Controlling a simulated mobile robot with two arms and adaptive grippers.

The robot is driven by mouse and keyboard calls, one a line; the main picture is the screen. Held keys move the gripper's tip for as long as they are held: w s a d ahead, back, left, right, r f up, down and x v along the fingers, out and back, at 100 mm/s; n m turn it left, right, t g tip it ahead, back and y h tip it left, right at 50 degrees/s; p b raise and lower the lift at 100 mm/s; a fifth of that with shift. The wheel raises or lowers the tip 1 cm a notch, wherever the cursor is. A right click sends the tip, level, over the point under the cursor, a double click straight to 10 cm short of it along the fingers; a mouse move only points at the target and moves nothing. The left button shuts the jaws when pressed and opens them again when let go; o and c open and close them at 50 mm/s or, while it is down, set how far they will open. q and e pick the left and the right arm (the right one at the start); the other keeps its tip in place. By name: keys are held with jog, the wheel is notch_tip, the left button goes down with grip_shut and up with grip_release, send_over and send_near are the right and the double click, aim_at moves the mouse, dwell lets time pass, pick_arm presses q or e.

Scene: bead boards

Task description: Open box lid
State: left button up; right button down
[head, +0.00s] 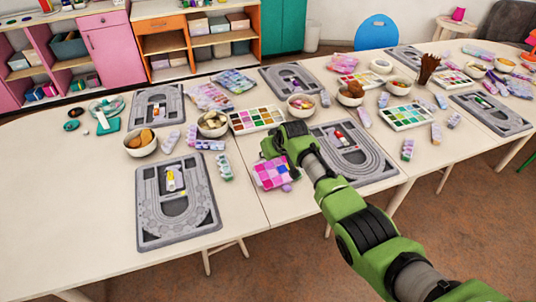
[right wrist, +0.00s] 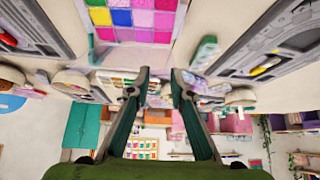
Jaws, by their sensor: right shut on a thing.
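My left gripper is out of view.
Grey bead boards (head: 178,205) lie left of the box, and another board (head: 375,165) lies right, partly under my arm. A bead palette (head: 256,119) and a bowl (head: 213,124) stand behind. Small bead boxes (head: 224,166) stand at left. Bare table shows in front of the box.

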jog(key=shift+r, duration=0.1)
dwell(0.3)
jog(key=c, duration=2.1)
grip_release()
jog(key=v, duration=1.2)
